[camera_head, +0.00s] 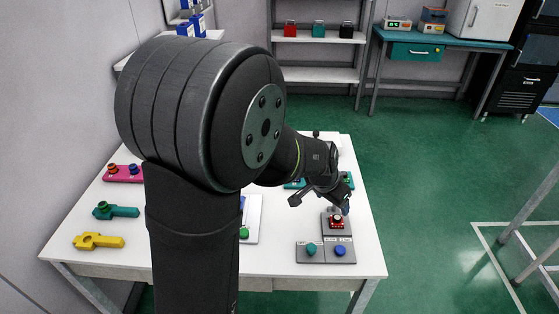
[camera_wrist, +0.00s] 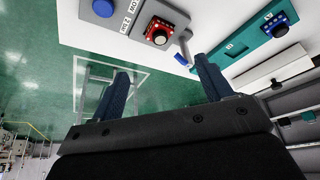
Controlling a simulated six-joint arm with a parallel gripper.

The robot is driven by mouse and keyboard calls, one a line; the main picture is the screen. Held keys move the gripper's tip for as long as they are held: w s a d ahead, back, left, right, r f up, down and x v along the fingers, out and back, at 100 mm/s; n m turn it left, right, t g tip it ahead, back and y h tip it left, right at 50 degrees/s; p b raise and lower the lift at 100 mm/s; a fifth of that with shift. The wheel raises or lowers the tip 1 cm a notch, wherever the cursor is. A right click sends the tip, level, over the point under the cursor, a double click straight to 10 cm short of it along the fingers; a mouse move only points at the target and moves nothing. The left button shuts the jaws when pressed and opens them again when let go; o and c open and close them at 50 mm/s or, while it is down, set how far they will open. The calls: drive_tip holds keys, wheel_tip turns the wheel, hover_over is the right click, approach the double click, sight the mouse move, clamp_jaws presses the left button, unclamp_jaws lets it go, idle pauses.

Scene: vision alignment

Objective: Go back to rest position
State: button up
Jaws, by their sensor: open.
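My gripper (camera_head: 322,200) is above the right part of the white table (camera_head: 180,240), beside a grey panel (camera_head: 309,258) with a red button module (camera_head: 336,222). In the wrist view my gripper (camera_wrist: 162,92) has its two dark blue fingers wide apart, with green floor seen between them. Nothing is held between the fingers. The red button module (camera_wrist: 159,30) shows beyond the fingers at the top, on the grey panel near the table edge. My arm hides the middle of the table in the head view.
On the table's left lie a pink block (camera_head: 123,174), a teal piece (camera_head: 115,211) and a yellow piece (camera_head: 98,241). A teal panel (camera_wrist: 262,42) lies on the table near the gripper. Shelves (camera_head: 318,74) and a teal bench (camera_head: 420,40) stand behind.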

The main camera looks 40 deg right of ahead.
sight(337, 218)
drive_tip(key=x, duration=1.2)
drive_tip(key=shift+f, duration=0.15)
drive_tip(key=shift+r, duration=0.2)
